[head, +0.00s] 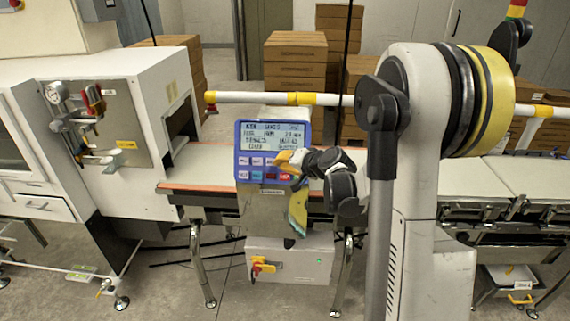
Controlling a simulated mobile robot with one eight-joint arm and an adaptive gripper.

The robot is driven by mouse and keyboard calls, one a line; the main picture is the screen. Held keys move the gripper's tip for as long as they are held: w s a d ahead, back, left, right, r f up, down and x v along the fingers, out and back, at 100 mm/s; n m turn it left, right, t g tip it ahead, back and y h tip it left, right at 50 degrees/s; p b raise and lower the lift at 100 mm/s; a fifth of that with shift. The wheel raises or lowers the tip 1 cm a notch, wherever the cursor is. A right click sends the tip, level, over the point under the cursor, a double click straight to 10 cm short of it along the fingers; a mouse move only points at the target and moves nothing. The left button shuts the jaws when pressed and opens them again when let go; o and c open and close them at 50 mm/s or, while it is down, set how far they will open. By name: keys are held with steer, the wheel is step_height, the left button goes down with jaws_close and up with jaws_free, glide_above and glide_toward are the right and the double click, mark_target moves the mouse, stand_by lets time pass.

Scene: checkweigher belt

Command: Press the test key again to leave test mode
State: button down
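The blue control panel (250,150) stands at mid-picture in front of the belt. Its lit screen (273,136) shows several lines of dark text, too small to read surely. Below it are two rows of small keys, pale ones on top (257,161) and coloured ones beneath, with a red key (286,177) at the right. I cannot read which is the test key. My gripper (287,160) comes in from the right, its yellow-tipped end over the right part of the key rows, hiding some keys. Contact with a key cannot be told. Its finger opening is unclear.
A grey box with a red-yellow switch (262,268) sits lower. A white bar with yellow bands (260,98) crosses behind the panel. A white machine (150,90) stands left; conveyor sections (480,185) lie right.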

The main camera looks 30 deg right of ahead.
steer(key=shift+w+d+f, duration=0.15)
stand_by(0.7)
steer(key=shift+s+a+r, duration=0.4)
steer(key=shift+s+a, duration=0.05)
steer(key=shift+s, duration=0.15)
steer(key=shift+s+a+r+p, duration=0.25)
steer(key=shift+s+a+r, duration=0.15)
steer(key=shift+s, duration=0.2)
steer(key=shift+s+a+r+p, duration=0.25)
steer(key=shift+s+a+r, duration=0.15)
steer(key=shift+s, duration=0.25)
steer(key=shift+s+a+r+p, duration=0.25)
steer(key=shift+s+a+r, duration=0.15)
steer(key=shift+s, duration=0.2)
steer(key=s+a+r+p, duration=0.2)
steer(key=s+a, duration=0.1)
steer(key=s, duration=0.1)
steer(key=shift+s+r, duration=0.25)
steer(key=shift+r, duration=0.05)
